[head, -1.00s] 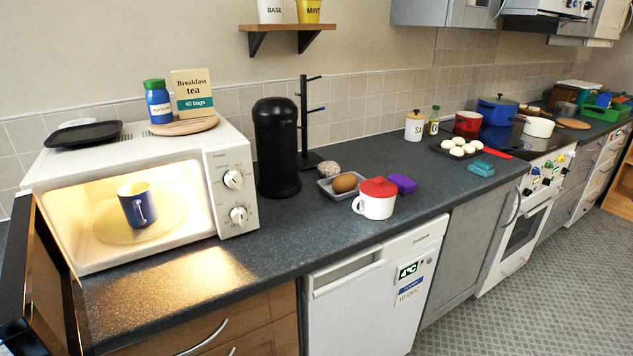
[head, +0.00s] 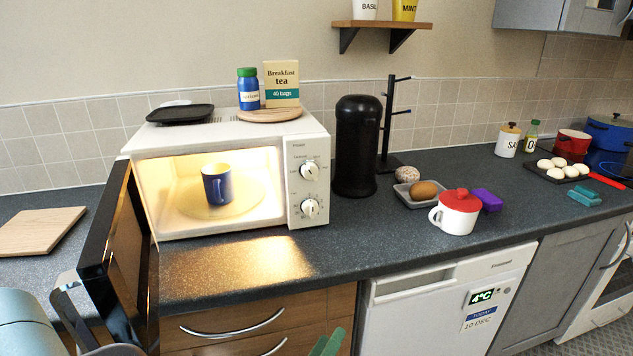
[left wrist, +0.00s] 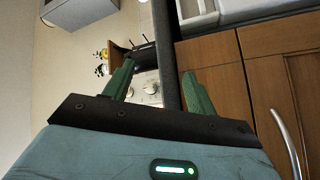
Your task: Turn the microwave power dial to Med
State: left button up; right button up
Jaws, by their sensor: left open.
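The white microwave (head: 222,139) stands on the counter with its door (head: 118,255) swung wide open to the left. Its lit inside holds a blue mug (head: 217,184) on the turntable. The right panel has an upper dial (head: 310,172) and a lower dial (head: 310,208); their small markings are not readable. My left gripper (head: 328,342) shows only its green fingertips at the bottom edge, below the counter front, well under the dials. In the left wrist view my left gripper (left wrist: 158,88) is open and empty, with the dial panel beyond its fingers. My right gripper is out of view.
A black canister (head: 356,145) and mug tree (head: 390,125) stand right of the microwave. A red-lidded white pot (head: 457,213) sits near the counter edge. Drawers (head: 235,325) lie below. A tea box (head: 282,84) and black tray (head: 180,114) are on the microwave.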

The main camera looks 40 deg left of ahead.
pick_arm(q)
jog(key=w+a+r+n+g+y+b, duration=0.1)
jog(key=w+a+r+n+y, duration=0.3)
jog(key=r+n+y, duration=0.45)
jog(key=w+a+r+n+g+y+b, duration=0.1)
jog(key=w+a+r+n+y, duration=0.4)
jog(key=n, duration=0.7)
jog(key=n+g+h, duration=0.1)
jog(key=n+g, duration=0.5)
jog(key=n, duration=0.7)
send_near(312, 176)
jog(key=x, duration=0.8)
jog(key=shift+x, duration=0.8)
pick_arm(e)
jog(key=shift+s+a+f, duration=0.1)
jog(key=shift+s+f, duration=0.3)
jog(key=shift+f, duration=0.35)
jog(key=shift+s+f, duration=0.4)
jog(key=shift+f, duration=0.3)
pick_arm(q)
jog(key=shift+c, duration=0.3)
jog(key=c, duration=0.9)
jog(key=shift+c, duration=0.2)
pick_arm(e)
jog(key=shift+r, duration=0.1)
